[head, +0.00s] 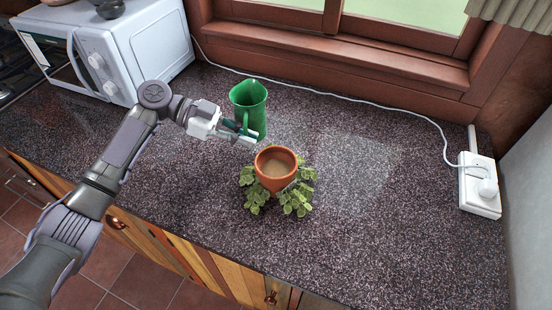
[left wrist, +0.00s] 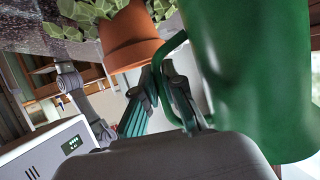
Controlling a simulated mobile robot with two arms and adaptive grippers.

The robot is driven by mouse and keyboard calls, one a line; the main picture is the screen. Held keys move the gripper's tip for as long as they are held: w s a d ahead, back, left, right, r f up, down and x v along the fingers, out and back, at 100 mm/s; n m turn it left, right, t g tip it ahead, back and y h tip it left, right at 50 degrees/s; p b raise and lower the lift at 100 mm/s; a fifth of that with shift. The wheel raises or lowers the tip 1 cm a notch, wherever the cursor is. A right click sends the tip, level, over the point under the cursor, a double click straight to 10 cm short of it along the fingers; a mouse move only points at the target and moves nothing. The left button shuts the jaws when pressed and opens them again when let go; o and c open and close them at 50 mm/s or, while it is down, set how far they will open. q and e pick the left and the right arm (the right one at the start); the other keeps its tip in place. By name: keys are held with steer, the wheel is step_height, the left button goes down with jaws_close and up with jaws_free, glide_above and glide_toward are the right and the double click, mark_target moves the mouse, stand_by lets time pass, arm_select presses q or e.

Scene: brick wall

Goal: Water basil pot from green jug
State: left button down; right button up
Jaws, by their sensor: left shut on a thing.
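The green jug (head: 249,98) is upright, behind and a little left of the basil pot in the head view. My left gripper (head: 246,136) is shut on the jug's handle; in the left wrist view the fingers (left wrist: 163,105) close around the handle, beside the jug's body (left wrist: 255,75). I cannot tell whether the jug's base touches the counter. The terracotta basil pot (head: 272,181) stands on the counter with brown soil in its open top. Green leaves (head: 297,201) spread low around its sides. The pot also shows in the left wrist view (left wrist: 130,38). My right gripper is not in view.
The speckled dark counter (head: 400,240) is clear to the right of the pot. A white microwave (head: 110,50) stands at the back left. A white cable (head: 350,102) runs along the window side to a socket block (head: 479,186) at right.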

arm_select(q)
steer(key=shift+s+d+r+m+t+y+p, duration=0.15)
steer(key=shift+r+m+t+y+p, duration=0.2)
steer(key=shift+p, duration=0.3)
steer(key=shift+s+a+r+m+t+y+p, duration=0.1)
steer(key=shift+r+m+p, duration=0.05)
steer(key=shift+r+p, duration=0.4)
steer(key=shift+w+f+m+t+y+p, duration=0.1)
steer(key=shift+f+m+t+y+p, duration=0.15)
steer(key=shift+f+m+t+y, duration=0.65)
steer(key=shift+s+f+m+t+y+p, duration=0.15)
steer(key=shift+m+t+y, duration=0.4)
steer(key=shift+t, duration=0.7)
steer(key=shift+w+f+m+t+y+p, duration=0.15)
steer(key=shift+f+m+t+y+p, duration=0.15)
steer(key=shift+f+m+t+y, duration=0.5)
steer(key=shift+r+t, duration=0.1)
steer(key=shift+t, duration=0.2)
steer(key=shift+w+r+m+t+b, duration=0.3)
steer(key=shift+r+m+t+b, duration=0.1)
steer(key=shift+t+b, duration=0.45)
